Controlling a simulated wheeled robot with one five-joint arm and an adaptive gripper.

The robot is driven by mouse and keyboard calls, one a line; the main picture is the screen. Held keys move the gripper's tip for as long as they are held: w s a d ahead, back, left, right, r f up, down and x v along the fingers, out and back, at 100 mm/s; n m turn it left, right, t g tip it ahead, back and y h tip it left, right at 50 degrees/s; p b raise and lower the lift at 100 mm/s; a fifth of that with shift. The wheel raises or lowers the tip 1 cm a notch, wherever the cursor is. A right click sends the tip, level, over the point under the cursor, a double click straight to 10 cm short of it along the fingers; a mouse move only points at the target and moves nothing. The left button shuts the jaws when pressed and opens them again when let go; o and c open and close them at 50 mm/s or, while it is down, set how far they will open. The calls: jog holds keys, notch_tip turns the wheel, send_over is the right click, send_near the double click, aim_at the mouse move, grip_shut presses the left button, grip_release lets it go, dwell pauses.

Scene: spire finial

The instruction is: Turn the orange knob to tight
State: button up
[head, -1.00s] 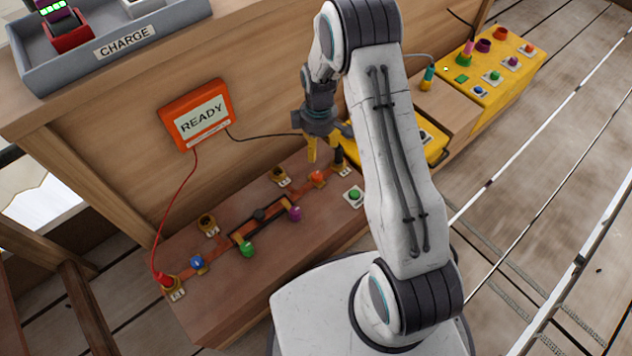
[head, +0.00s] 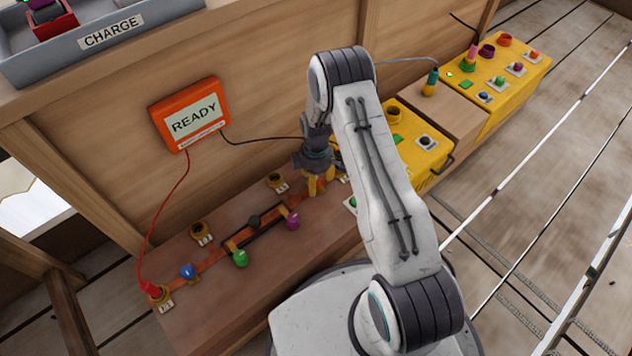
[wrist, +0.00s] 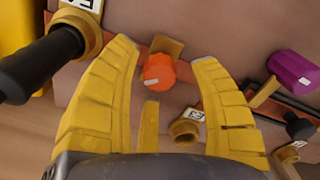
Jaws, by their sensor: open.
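The orange knob (wrist: 158,72) shows in the wrist view between the tips of my gripper's yellow fingers, with a small pale mark on its face. A brass tab (wrist: 167,45) sits beside it. My gripper (wrist: 165,70) is open, with a finger on either side of the knob; I cannot tell whether they touch it.
A purple knob (head: 292,220), a green knob (head: 240,259) and a blue knob (head: 187,271) stand along the bench. A black plug (wrist: 40,65) sits in a brass socket close to one finger. An orange READY box (head: 190,114) hangs on the wooden wall. Yellow panels (head: 500,85) stand at right.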

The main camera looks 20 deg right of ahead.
jog(key=shift+f, duration=0.35)
jog(key=shift+c, duration=0.2)
grip_shut()
